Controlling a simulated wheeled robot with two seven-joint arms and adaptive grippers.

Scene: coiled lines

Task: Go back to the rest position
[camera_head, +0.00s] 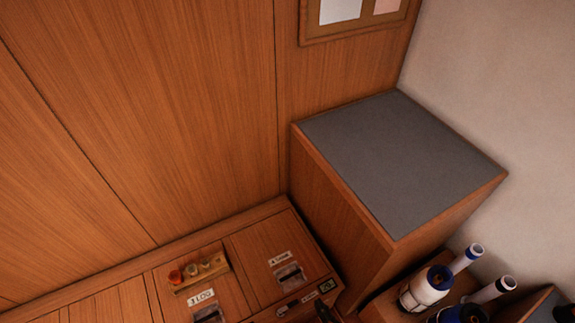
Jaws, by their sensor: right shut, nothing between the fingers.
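My left gripper is not in view.
A wooden box with a grey top (400,160) stands right of centre. Blue-and-white objects with white tubes (430,285) crowd the lower right. Wood panels (140,110) fill the left.

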